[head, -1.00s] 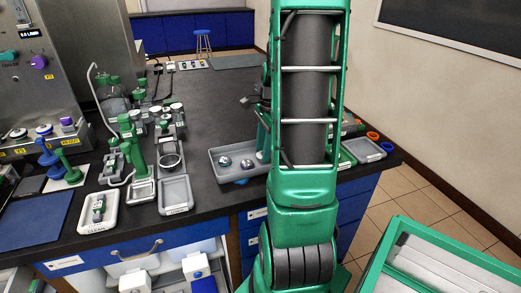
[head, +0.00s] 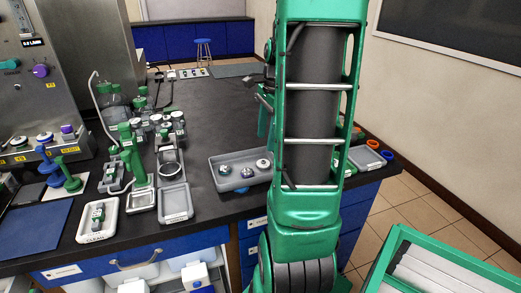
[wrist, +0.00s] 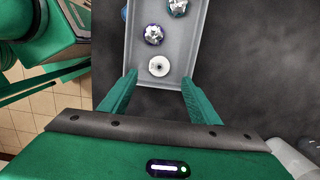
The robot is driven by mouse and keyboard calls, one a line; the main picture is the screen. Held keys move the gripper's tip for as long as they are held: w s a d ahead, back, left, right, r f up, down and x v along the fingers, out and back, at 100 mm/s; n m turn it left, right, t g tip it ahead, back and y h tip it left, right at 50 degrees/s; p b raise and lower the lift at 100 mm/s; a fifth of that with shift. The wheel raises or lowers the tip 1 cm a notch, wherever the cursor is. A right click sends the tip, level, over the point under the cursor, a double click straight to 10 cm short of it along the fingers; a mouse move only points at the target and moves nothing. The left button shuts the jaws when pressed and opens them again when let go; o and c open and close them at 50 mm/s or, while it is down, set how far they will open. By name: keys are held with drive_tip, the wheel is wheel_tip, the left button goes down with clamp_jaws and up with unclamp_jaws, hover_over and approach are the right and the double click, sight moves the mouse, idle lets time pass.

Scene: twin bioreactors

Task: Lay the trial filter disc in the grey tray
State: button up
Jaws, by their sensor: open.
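A long grey tray (head: 217,180) stands near the bench front, partly hidden by my arm. It holds three round discs, which also show in the wrist view. A white disc (wrist: 159,66) with a small dark centre lies flat near the tray end closest to my gripper. I cannot tell for certain which is the trial filter disc. My gripper (wrist: 158,76) is open and empty, its fingertips apart on either side of the tray's near end; the head view hides them.
Left of the grey tray are a small grey tray (head: 174,204), a white tray labelled CLEAN (head: 82,233) and green-handled tools. Bottles stand behind them. A blue mat (head: 33,229) lies at far left. The bench behind the grey tray is clear. A green-framed cart (head: 455,250) stands at right front.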

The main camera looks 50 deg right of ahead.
drive_tip(key=s+a+n+g+h, duration=0.1)
drive_tip(key=s+a+n, duration=1.2)
drive_tip(key=a+n, duration=0.4)
drive_tip(key=shift+a+f+n, duration=0.3)
drive_tip(key=shift+a+n, duration=0.1)
drive_tip(key=shift+a, duration=0.2)
drive_tip(key=shift+s, duration=0.1)
drive_tip(key=shift+w+f, duration=0.3)
drive_tip(key=shift+w, duration=0.45)
drive_tip(key=shift+c, duration=0.7)
drive_tip(key=shift+s, duration=0.15)
drive_tip(key=c, duration=0.5)
drive_tip(key=shift+a, duration=0.1)
